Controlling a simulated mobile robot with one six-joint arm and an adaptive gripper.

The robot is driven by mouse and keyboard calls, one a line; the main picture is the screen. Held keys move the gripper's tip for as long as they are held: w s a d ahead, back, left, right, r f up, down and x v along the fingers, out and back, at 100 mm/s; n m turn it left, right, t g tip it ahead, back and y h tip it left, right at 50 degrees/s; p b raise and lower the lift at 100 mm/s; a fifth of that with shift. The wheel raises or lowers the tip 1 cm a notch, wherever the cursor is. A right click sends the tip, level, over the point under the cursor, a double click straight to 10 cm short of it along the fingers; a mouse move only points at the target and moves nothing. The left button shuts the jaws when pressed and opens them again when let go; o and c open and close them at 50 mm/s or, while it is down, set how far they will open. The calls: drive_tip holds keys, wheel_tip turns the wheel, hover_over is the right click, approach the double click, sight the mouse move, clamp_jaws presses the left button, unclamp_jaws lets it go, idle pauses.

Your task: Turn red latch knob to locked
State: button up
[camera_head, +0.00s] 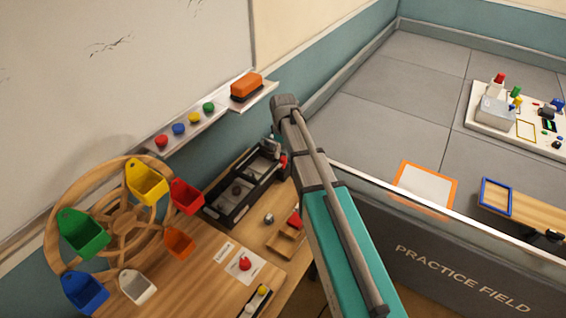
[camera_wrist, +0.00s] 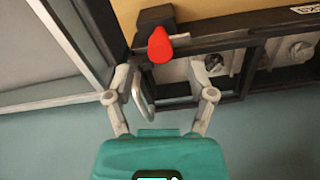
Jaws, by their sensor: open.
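The red latch knob (camera_wrist: 160,45) is a teardrop shape on a dark block at the edge of a black frame (camera_wrist: 220,38) in the wrist view. In the head view the knob (camera_head: 283,161) shows as a small red patch at the right end of the black-framed unit (camera_head: 228,213), partly hidden by my arm. My gripper (camera_wrist: 166,75) is open, one fingertip to each side of the knob's lower tip and short of it. It holds nothing. I cannot see whether it touches the frame. No locked mark is readable. In the head view my gripper (camera_head: 270,147) is over the unit's far right end.
Metal knobs (camera_wrist: 300,50) sit inside the frame to the right. A wooden wheel with coloured bins (camera_head: 125,228) stands left on the bench. A small red object lies on a white card (camera_head: 240,268). The whiteboard tray (camera_head: 188,135) runs above the bench; the practice field wall (camera_head: 440,255) is right.

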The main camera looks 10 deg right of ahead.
sight(283, 158)
drive_tip(key=shift+f+b, duration=1.55)
drive_tip(key=shift+f, duration=0.35)
clamp_jaws()
